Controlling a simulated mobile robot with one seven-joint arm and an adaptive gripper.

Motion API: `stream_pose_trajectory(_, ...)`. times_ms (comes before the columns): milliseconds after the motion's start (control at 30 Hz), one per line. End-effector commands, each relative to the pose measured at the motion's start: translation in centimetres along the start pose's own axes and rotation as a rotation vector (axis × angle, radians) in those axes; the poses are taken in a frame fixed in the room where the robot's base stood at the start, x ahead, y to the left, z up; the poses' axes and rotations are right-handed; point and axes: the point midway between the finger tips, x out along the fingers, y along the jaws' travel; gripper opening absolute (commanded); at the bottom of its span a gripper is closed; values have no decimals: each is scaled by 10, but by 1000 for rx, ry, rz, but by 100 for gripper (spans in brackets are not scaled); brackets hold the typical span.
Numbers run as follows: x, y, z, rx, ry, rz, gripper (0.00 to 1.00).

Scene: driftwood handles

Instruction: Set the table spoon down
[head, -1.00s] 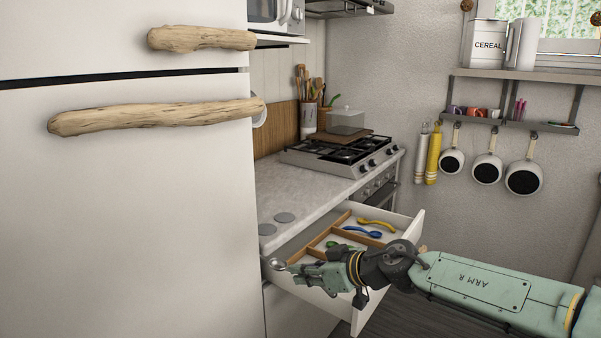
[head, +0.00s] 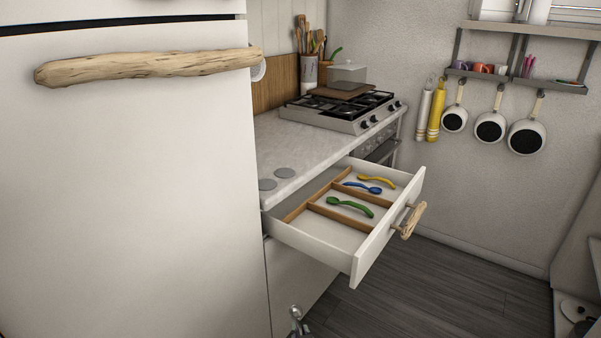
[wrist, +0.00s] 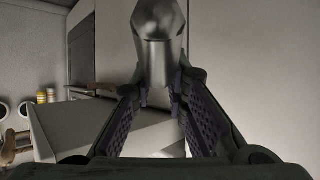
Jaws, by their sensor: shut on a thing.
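The table spoon (wrist: 160,35) is shiny metal and fills the upper middle of the wrist view. My gripper (wrist: 160,90) is shut on it, with a dark ridged finger pad on each side. In the head view only a little of the spoon (head: 295,312) shows at the bottom edge, low in front of the cabinet and below the open drawer.
An open white drawer (head: 357,268) with wooden dividers holds a green, a blue and a yellow utensil. Its driftwood handle (head: 413,220) sticks out to the right. The counter (head: 300,150) has bare room in front of the stove (head: 345,112). The fridge (head: 130,200) stands at left.

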Motion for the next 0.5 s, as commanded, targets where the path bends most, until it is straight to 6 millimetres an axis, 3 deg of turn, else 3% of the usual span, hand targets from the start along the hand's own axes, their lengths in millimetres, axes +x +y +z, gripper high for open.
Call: stream_pose_trajectory(500, 24, -4, 69, 80, 1, 143, 0)
